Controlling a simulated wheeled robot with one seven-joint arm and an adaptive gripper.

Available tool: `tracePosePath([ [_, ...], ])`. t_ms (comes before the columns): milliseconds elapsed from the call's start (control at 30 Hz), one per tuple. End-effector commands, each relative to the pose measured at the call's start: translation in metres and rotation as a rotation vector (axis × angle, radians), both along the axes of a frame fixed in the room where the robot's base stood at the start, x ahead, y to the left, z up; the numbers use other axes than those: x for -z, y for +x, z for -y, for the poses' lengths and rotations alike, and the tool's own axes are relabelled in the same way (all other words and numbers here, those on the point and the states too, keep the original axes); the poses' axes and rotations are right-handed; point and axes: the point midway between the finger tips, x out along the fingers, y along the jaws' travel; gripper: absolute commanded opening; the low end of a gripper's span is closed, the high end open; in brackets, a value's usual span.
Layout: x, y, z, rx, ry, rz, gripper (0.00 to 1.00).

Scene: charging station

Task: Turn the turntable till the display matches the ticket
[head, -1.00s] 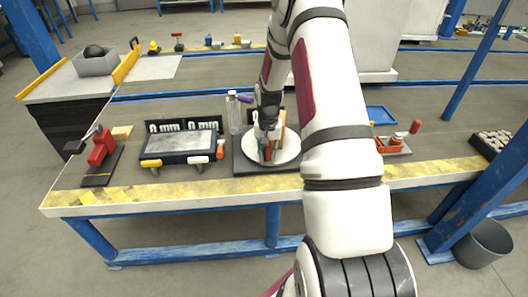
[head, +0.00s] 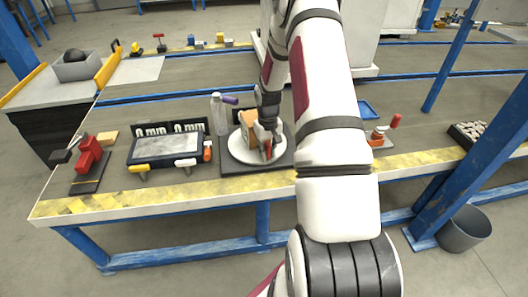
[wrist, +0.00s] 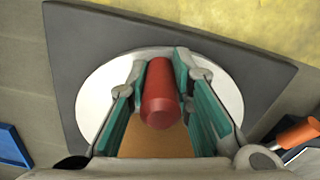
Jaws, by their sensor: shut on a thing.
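The turntable is a white round plate (head: 239,151) on a dark base (head: 230,168) at the bench's front middle. A tan block (head: 247,121) and a red upright peg (wrist: 160,95) stand on it. My gripper (wrist: 163,85) is shut on the red peg, with a green pad on each side. In the head view my gripper (head: 268,140) is low over the plate and hides part of it. I cannot tell which is the display or the ticket.
A grey-topped device (head: 166,146) with yellow and white knobs lies left of the turntable. A clear bottle (head: 219,115) stands close behind it. A red clamp (head: 90,153) is at the far left, and an orange fixture (head: 378,136) is to the right.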

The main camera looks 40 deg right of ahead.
Motion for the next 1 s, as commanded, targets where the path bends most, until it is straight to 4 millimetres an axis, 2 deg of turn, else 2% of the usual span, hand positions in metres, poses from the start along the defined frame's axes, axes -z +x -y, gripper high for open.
tracePosePath([
  [1000,0.0,-0.005,0.05,-0.506,-0.001,0.001,0.0],
])
